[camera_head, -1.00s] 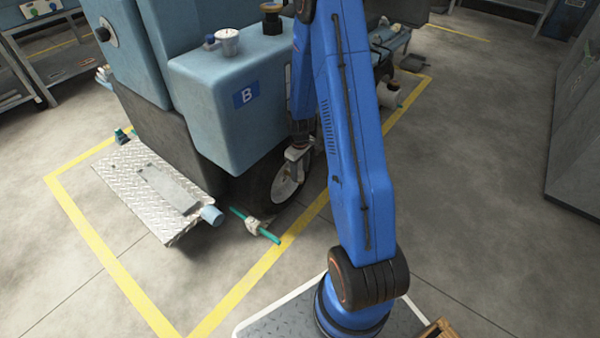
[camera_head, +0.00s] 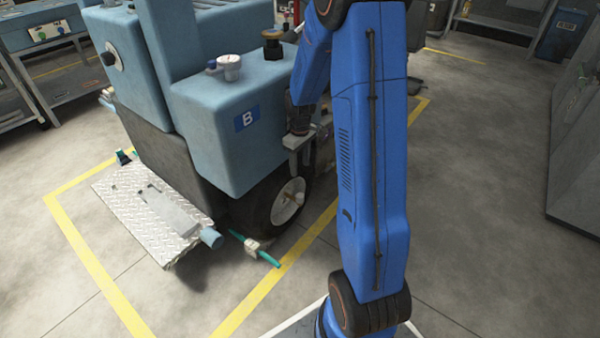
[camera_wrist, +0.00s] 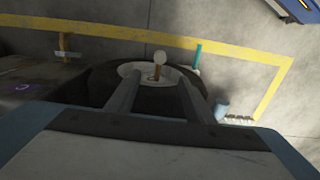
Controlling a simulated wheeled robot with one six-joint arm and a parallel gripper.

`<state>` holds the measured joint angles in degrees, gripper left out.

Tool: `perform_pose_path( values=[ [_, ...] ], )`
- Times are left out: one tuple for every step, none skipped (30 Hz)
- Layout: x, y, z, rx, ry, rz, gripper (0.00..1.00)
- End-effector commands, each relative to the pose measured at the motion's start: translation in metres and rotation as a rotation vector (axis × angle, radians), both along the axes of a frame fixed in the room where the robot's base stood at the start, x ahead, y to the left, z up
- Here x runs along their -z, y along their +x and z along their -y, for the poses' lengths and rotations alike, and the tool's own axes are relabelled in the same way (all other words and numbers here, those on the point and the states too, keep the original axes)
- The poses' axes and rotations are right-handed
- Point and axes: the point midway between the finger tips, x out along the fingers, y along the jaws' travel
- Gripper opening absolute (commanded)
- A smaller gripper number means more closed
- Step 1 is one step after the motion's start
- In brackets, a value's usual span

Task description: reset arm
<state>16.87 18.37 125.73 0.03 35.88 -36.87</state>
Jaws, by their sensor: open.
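My blue arm (camera_head: 372,150) rises from its base at the bottom of the head view and bends over toward the machine. My gripper (camera_head: 298,150) hangs beside the blue-grey machine's front wheel (camera_head: 289,202). In the wrist view my gripper (camera_wrist: 158,98) has its two fingers apart, and nothing shows held between them. The wheel with its pale hub (camera_wrist: 135,72) lies beyond the fingertips. I cannot tell from these frames whether the fingers touch anything.
The machine marked B (camera_head: 215,150) stands close on the left. A tread-plate step (camera_head: 150,215) and a teal rod with a white fitting (camera_head: 254,247) are low beside it. Open floor (camera_head: 480,200) lies to the right, with a grey cabinet (camera_head: 580,150) at the edge.

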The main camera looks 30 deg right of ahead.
Motion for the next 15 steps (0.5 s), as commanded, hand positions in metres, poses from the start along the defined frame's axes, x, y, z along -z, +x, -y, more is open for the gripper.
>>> perform_pose_path(
  values=[
    [-0.0035, -0.0001, 0.0, 0.0, 0.0, 0.0, 0.49],
    [-0.0049, -0.0003, -0.0001, 0.0, 0.0, -0.001, 0.49],
    [-0.0064, -0.0004, -0.0001, 0.0, 0.001, -0.001, 0.49],
    [-0.0072, -0.0004, -0.0001, 0.0, 0.001, -0.001, 0.49],
    [-0.0078, -0.0004, -0.0001, 0.0, 0.001, -0.001, 0.49],
    [-0.0083, -0.0004, -0.0001, 0.0, 0.001, -0.001, 0.49],
    [-0.0084, -0.0004, -0.0001, 0.0, 0.001, -0.001, 0.49],
    [-0.0084, -0.0004, -0.0001, 0.0, 0.001, -0.001, 0.49],
    [-0.0084, -0.0004, -0.0001, 0.0, 0.001, -0.001, 0.49],
    [-0.0083, -0.0004, -0.0001, 0.0, 0.001, -0.001, 0.49],
    [-0.0083, -0.0004, -0.0001, 0.0, 0.001, -0.001, 0.49],
    [-0.0082, -0.0004, -0.0001, 0.0, 0.001, -0.001, 0.49],
    [-0.0082, -0.0004, -0.0001, 0.0, 0.001, -0.001, 0.49],
    [-0.0082, -0.0004, -0.0001, 0.0, 0.001, -0.001, 0.49],
    [-0.0082, -0.0004, -0.0001, 0.0, 0.001, -0.001, 0.49]
  ],
)
